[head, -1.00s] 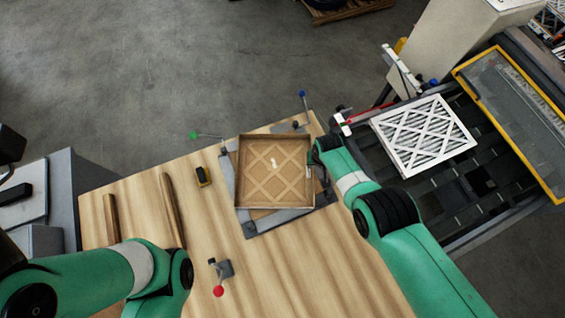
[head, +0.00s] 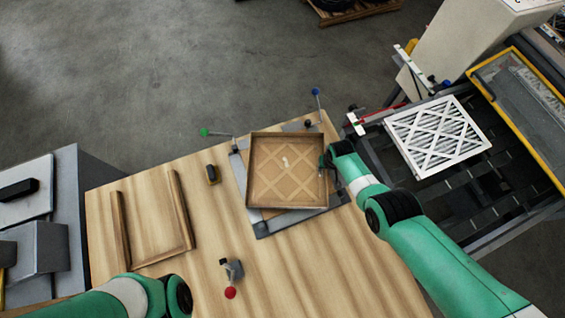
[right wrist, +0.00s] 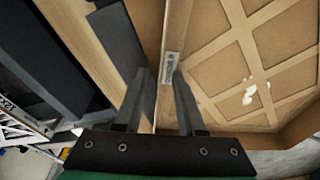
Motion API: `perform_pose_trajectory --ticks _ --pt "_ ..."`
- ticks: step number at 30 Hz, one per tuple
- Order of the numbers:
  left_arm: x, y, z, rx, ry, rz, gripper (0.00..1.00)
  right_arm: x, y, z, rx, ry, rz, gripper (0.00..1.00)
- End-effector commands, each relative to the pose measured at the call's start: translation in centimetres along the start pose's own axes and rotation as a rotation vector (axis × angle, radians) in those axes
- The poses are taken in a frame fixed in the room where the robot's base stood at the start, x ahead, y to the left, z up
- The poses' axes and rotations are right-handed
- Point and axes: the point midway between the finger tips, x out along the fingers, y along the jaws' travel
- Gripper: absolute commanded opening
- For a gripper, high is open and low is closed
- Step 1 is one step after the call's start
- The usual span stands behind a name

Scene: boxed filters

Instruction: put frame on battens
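The brown cardboard frame (head: 286,169), a shallow square tray with a diagonal lattice and a small white mark, sits over a grey fixture plate (head: 264,228) on the wooden table. The wooden battens (head: 120,230) (head: 181,207) lie at the table's left, with a thin crosspiece at their near end. My right gripper (head: 327,165) is at the frame's right wall. In the right wrist view its fingers (right wrist: 158,88) straddle the labelled wall (right wrist: 172,68), with a visible gap, apparently open. My left arm enters at the bottom left; its gripper is out of sight.
A red-knobbed clamp (head: 231,275) stands near the table's front. Green- and blue-knobbed levers stand behind. A white pleated filter (head: 438,136) lies on the dark conveyor at right.

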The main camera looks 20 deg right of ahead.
Motion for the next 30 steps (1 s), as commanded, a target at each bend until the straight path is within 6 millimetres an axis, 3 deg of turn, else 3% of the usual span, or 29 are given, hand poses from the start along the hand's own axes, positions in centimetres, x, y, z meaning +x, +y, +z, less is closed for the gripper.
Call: perform_pose_trajectory --ticks 3,9,30 --pt "0.10 0.00 -0.13 0.000 0.001 0.000 0.50 -0.14 -0.03 -0.05 -0.001 0.000 0.000 0.37" --pt "0.10 -0.01 -0.14 0.000 0.001 0.000 0.50 -0.15 -0.04 -0.05 -0.001 0.000 0.000 0.01" --pt "0.09 -0.01 -0.12 0.000 0.001 0.000 0.50 -0.15 -0.05 -0.05 -0.001 0.000 0.000 0.00"
